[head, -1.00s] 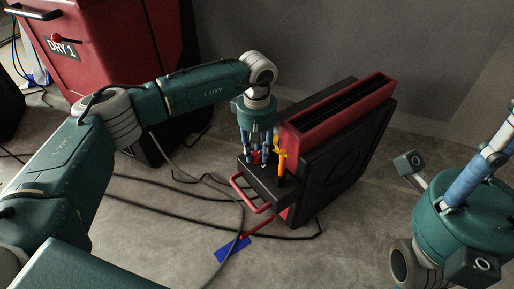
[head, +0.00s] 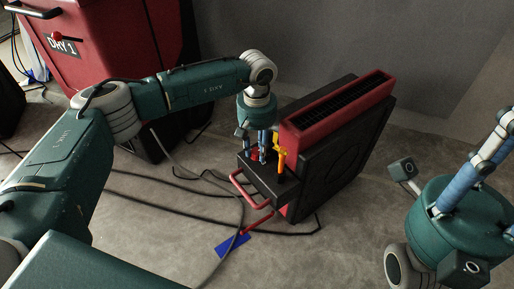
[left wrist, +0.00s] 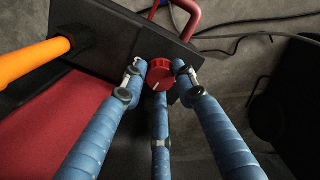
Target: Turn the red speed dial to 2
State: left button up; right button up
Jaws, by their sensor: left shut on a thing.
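The red speed dial (left wrist: 160,73) sits on the black panel of a red and black machine (head: 335,130). A white pointer mark shows on the dial's face in the left wrist view, but I cannot read any numbers. My left gripper (head: 257,158) points down at the panel and is shut on the dial, its blue fingers around it (left wrist: 159,76). In the head view the fingers mostly hide the dial (head: 254,155). My right gripper (head: 488,155) is at the right edge, away from the machine and partly cut off; its opening cannot be judged.
An orange-yellow lever (head: 279,156) stands close beside my left fingers. A red handle (head: 248,190) sticks out from the panel's front. Dark cables (head: 150,196) and a blue tag (head: 231,246) lie over the floor. A larger red machine marked DRY 1 (head: 110,60) stands at the back left.

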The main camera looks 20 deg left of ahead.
aim_at(257, 152)
pick_arm(q)
jog(key=o, duration=0.9)
jog(key=shift+c, duration=0.2)
notch_tip(257, 152, up, 12)
